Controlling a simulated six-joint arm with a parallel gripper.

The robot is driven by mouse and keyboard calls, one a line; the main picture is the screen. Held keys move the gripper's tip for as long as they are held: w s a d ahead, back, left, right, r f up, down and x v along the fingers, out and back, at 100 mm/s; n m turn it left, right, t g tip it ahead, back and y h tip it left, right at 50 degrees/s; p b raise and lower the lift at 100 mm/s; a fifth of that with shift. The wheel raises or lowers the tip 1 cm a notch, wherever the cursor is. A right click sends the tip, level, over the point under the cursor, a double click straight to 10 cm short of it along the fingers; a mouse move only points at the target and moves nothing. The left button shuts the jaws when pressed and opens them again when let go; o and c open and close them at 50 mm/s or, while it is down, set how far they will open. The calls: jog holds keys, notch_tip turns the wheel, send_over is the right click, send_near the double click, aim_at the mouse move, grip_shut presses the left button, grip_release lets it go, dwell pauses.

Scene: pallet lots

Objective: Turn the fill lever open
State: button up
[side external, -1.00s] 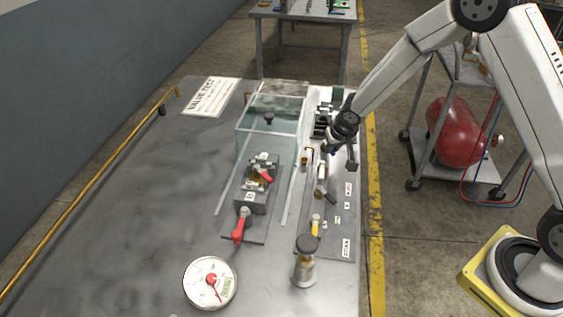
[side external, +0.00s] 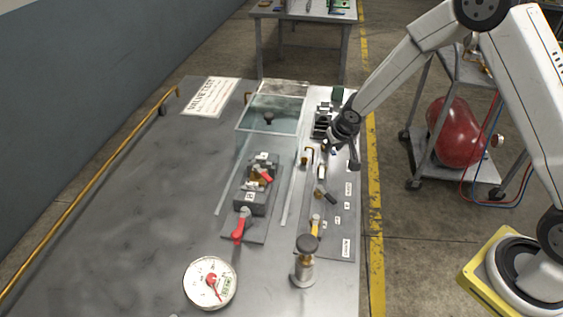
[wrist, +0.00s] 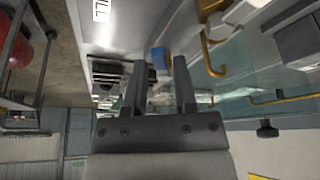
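My gripper (wrist: 159,66) is open in the wrist view, its two dark fingers apart with nothing clearly held between them. A blue piece (wrist: 160,60), which may be the fill lever's grip, shows just past the gap between the fingertips. I cannot tell whether it touches them. A white label reading "ILL" (wrist: 101,10), its first letter cut off, lies on the panel near it. In the side view my gripper (side external: 353,163) is over the right edge of the valve panel (side external: 345,220). It partly hides the upper fittings there, and the fill lever cannot be made out clearly.
A brass hook-shaped pipe (wrist: 211,55) stands close to the right of the fingers. A clear tank (side external: 270,112), a red-handled valve (side external: 240,226), a dial gauge (side external: 210,283) and a black-knobbed post (side external: 306,262) stand on the bench. The bench's left side is mostly clear.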

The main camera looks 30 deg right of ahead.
jog(key=shift+r, duration=0.15)
jog(key=v, duration=0.7)
jog(key=shift+s+r, duration=0.2)
dwell(0.4)
jog(key=shift+o, duration=1.3)
jog(key=shift+w, duration=0.1)
jog(key=shift+w+d+f+g, duration=0.1)
jog(key=shift+w+d+g, duration=0.45)
jog(key=shift+w+g, duration=0.3)
jog(key=shift+w+d+g, duration=0.1)
jog(key=shift+w+g, duration=0.35)
jog(key=shift+g, duration=0.1)
jog(key=shift+w+r+g+y, duration=0.3)
jog(key=shift+w+g+y, duration=0.25)
jog(key=shift+g, duration=0.25)
jog(key=shift+f, duration=0.1)
jog(key=shift+f, duration=3.8)
